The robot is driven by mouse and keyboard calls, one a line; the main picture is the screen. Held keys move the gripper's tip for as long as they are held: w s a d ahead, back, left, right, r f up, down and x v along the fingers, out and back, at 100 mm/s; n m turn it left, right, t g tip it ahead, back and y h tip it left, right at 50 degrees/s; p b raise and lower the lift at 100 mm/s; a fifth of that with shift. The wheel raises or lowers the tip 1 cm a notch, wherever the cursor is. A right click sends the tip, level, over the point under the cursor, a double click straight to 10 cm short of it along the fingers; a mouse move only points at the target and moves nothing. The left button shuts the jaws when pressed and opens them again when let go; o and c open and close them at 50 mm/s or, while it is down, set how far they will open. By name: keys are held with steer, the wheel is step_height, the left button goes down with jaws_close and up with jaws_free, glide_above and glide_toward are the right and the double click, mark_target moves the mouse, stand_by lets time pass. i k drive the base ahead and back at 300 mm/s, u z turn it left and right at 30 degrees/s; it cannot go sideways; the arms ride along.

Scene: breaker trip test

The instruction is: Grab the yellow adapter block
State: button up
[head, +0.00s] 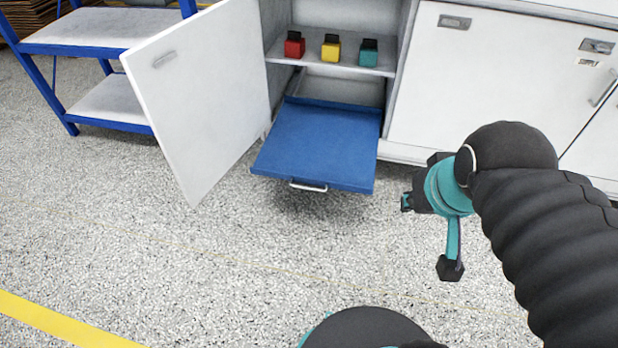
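The yellow adapter block (330,52) has a dark top and stands upright on a shelf (348,70) inside the open cabinet. It is between a red block (294,47) on its left and a teal block (368,55) on its right, with gaps between them. My gripper (408,202) is in front of the cabinet, to the right of and nearer than the blue pull-out tray. It is well apart from the blocks.
A blue pull-out tray (318,148) with a front handle extends below the shelf and looks empty. The white cabinet door (200,95) stands open on the left. A closed door (480,80) is on the right. A blue-framed rack (85,28) stands far left. The speckled floor ahead is clear.

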mark_target(331, 44)
steer(key=u, duration=2.4)
steer(key=i, duration=2.35)
steer(key=z, duration=3.6)
steer(key=i, duration=0.5)
steer(key=u, duration=0.05)
